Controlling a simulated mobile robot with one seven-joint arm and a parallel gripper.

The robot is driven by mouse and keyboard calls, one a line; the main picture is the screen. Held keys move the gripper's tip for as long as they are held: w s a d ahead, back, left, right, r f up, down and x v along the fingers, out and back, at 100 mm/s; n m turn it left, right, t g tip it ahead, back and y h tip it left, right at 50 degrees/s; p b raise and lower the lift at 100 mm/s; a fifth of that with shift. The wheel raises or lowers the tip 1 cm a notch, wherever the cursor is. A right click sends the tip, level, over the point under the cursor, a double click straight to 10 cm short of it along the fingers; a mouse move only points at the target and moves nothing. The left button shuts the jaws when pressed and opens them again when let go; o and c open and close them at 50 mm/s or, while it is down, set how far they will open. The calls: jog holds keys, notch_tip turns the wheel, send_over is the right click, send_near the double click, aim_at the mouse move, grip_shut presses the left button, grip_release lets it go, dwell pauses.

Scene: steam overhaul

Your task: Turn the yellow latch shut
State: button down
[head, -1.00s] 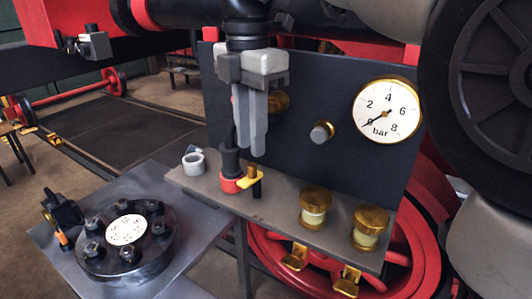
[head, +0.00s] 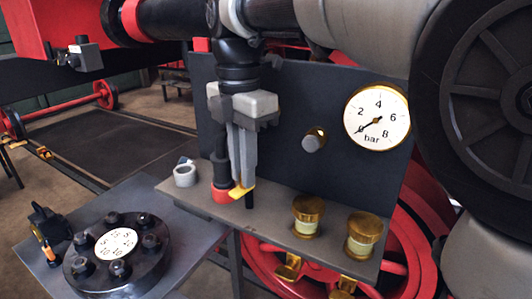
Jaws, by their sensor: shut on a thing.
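The yellow latch (head: 241,191) is a small flat piece on the grey shelf, beside a red collar (head: 221,194) with a black cylinder (head: 220,170) standing in it. A short black post (head: 249,200) shows under the latch's right end. My gripper (head: 241,183) points straight down, with its grey fingers close together at the latch. It is shut on the latch, though the fingers hide part of the latch and the exact contact.
A pressure gauge (head: 377,117) and a grey knob (head: 313,141) are on the dark upright panel. Two brass-capped jars (head: 308,214) (head: 364,234) stand on the shelf's right. A bolted round flange (head: 117,255) sits on the lower table.

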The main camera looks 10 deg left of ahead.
jog(key=m+p, duration=0.3)
jog(key=m, duration=0.1)
jog(key=shift+w+a+r+p, duration=0.15)
jog(key=shift+r+p, duration=0.05)
jog(key=shift+p, duration=0.15)
jog(key=m+p, duration=0.1)
jog(key=m, duration=0.2)
jog(key=m+p, duration=0.1)
jog(key=m, duration=0.1)
jog(key=shift+w+a+p, duration=0.1)
jog(key=shift+w+p, duration=0.15)
jog(key=shift+p, duration=0.05)
jog(key=m+p, duration=0.1)
jog(key=m, duration=0.3)
jog(key=shift+w+f+p, duration=0.1)
jog(key=shift+w+p, duration=0.1)
jog(key=shift+p, duration=0.2)
jog(key=shift+w+f+m+p, duration=0.1)
jog(key=shift+m+p, duration=0.25)
jog(key=shift+m, duration=0.95)
jog(key=c, duration=2)
grip_release()
